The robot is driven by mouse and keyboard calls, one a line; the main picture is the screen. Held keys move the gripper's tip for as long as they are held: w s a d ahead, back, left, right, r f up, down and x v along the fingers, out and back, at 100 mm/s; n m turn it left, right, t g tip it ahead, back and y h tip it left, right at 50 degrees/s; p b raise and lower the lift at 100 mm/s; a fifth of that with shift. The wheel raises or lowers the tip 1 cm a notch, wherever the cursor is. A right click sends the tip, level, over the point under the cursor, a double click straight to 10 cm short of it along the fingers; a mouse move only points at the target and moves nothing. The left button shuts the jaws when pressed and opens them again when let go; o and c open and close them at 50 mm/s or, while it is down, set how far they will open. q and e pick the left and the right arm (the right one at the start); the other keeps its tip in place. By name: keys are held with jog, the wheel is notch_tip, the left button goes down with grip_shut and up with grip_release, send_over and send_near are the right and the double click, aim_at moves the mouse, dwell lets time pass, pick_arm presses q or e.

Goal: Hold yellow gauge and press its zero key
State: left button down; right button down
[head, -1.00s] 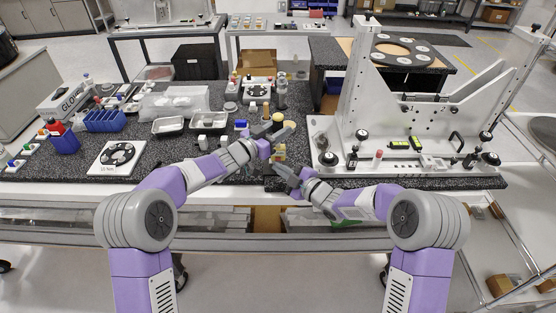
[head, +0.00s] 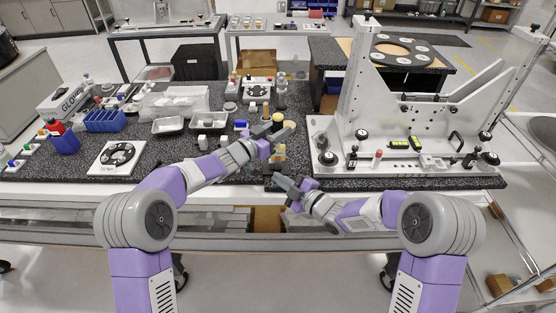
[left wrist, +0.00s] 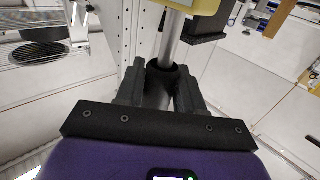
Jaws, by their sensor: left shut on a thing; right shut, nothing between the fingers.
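The yellow gauge (left wrist: 200,5) shows at the top edge of the left wrist view, cut off by the frame. Its grey metal stem runs down to a dark round part between the fingers of my left gripper (left wrist: 160,88), which is shut on it. In the head view my left gripper (head: 276,139) is over the front of the dark bench, left of the white fixture. A small yellow part (head: 279,151) shows beside its fingers. My right gripper (head: 284,185) is shut and empty, lower and nearer, at the bench's front edge, apart from the gauge. The zero key is not discernible.
The large white fixture (head: 400,160) with an upright plate stands right of both grippers. Left on the bench are a white fan-like plate (head: 117,157), metal trays (head: 168,125) and a blue bin (head: 104,121). Small bottles and parts crowd behind my left gripper.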

pick_arm(q)
jog(key=c, duration=0.6)
grip_release()
